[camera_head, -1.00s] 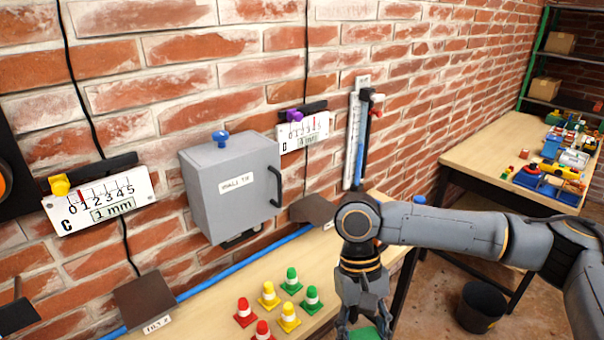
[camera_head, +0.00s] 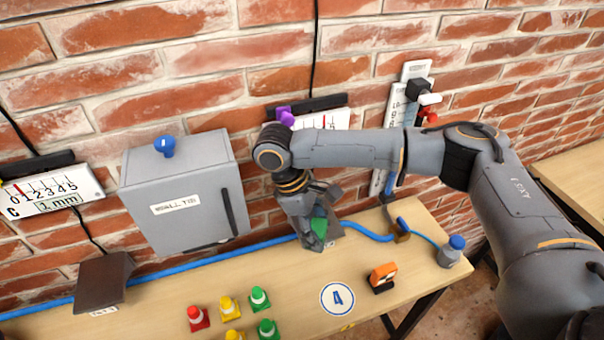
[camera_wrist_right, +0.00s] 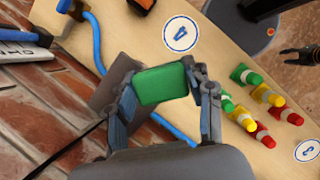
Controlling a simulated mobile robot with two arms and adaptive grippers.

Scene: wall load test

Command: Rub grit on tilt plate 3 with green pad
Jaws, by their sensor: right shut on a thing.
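My right gripper (camera_head: 316,240) is shut on the green pad (camera_head: 319,226) at the back of the bench. The pad also shows between the fingers in the right wrist view (camera_wrist_right: 162,85). A dark brown tilt plate (camera_head: 333,229) is right behind the gripper, partly hidden by it. Its edge shows beside the pad in the wrist view (camera_wrist_right: 106,91). I cannot tell whether pad and plate touch, and no grit can be made out. Another dark tilt plate (camera_head: 103,281) stands at the left; its label is unreadable. My left gripper is not in the head view; a small dark pronged shape (camera_wrist_right: 300,53) in the wrist view may be it.
A blue hose (camera_head: 225,255) runs along the wall behind the plates. A grey wall box (camera_head: 180,190) is at left.

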